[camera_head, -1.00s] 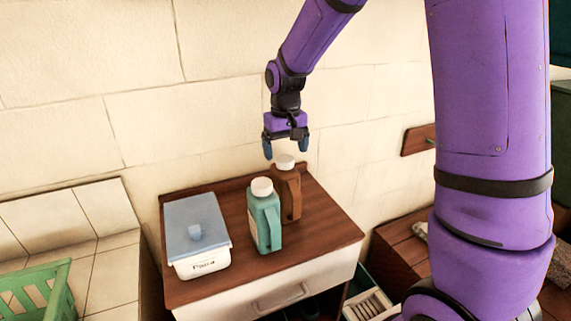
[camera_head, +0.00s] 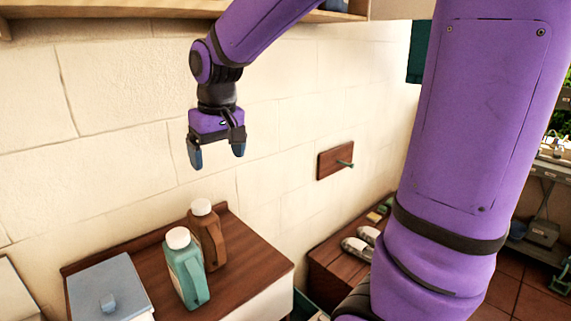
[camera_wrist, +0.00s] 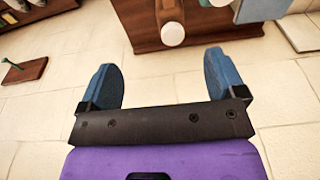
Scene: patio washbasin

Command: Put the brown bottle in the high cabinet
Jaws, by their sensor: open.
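The brown bottle (camera_head: 210,242), with a white cap and a handle, stands upright on a wooden-topped cabinet near the wall. My gripper (camera_head: 217,155) hangs above it, pointing down, open and empty, clear of the cap. In the wrist view the bottle's white cap (camera_wrist: 172,34) shows beyond the open fingers (camera_wrist: 162,76), with a little of the brown body behind it. A wooden wall unit (camera_head: 345,16) shows only its lower edge at the top of the head view; I cannot tell whether it is the high cabinet.
A teal bottle (camera_head: 187,272) with a white cap stands close in front of the brown one. A white box with a blue-grey lid (camera_head: 108,288) is at left. A wooden wall plaque with a green peg (camera_head: 335,160) is at right. Shoes (camera_head: 358,248) lie on a lower wooden bench.

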